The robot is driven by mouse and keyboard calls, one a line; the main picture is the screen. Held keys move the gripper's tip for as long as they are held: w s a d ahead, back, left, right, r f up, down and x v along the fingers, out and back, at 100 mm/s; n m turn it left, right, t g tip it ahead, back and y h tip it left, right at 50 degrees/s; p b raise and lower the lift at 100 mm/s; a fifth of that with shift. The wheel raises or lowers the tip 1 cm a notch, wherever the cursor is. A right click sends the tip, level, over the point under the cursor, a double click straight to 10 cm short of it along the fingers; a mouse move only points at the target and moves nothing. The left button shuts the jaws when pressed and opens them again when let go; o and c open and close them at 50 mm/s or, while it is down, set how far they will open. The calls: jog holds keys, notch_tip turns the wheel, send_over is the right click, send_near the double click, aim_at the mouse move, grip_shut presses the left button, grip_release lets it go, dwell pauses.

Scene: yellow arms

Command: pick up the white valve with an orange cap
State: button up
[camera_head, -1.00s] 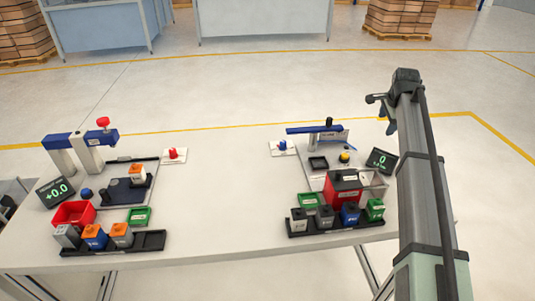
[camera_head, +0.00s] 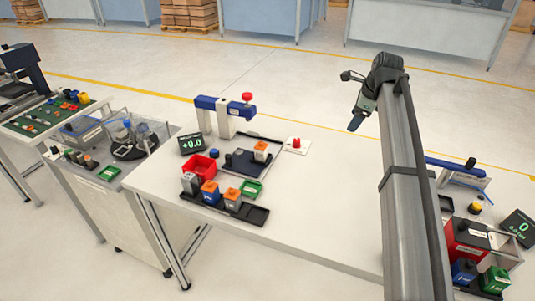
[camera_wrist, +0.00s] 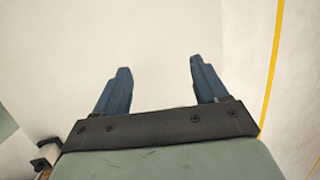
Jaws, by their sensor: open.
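A small block-shaped valve with an orange cap and a white body (camera_head: 261,150) stands on the dark platform of the left press station in the head view. A second orange-capped piece (camera_head: 232,199), with a body that looks pale or grey, stands in the black tray (camera_head: 257,215). Beside it are an orange-capped blue piece (camera_head: 209,192) and a grey piece (camera_head: 190,183). My gripper (camera_head: 360,115) is raised to the right of these, well apart from them. In the wrist view my gripper (camera_wrist: 160,82) is open, with nothing between its blue fingers.
The blue press (camera_head: 225,112) with a red knob stands behind the platform. A red bin (camera_head: 199,165), a green bin (camera_head: 251,188) and a display (camera_head: 191,144) are close by. Another station with a red box (camera_head: 466,238) is at right.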

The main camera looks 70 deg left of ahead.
aim_at(264, 144)
jog(key=s+a+g, duration=0.1)
jog(key=s+a, duration=0.2)
jog(key=s, duration=0.5)
jog(key=s+a+f+g, duration=0.1)
jog(key=s+a, duration=0.2)
jog(key=s, duration=0.5)
jog(key=s+a+g, duration=0.1)
jog(key=s+a, duration=0.3)
jog(key=s, duration=0.4)
jog(key=shift+h, duration=0.4)
jog(key=x, duration=0.8)
jog(key=shift+d+f, duration=0.2)
jog(key=shift+f, duration=0.05)
jog(key=shift+x, duration=2.9)
jog(key=shift+w+d, duration=0.15)
jog(key=shift+w, duration=0.05)
jog(key=shift+c, duration=0.3)
jog(key=c, duration=1.1)
jog(key=shift+c, duration=0.2)
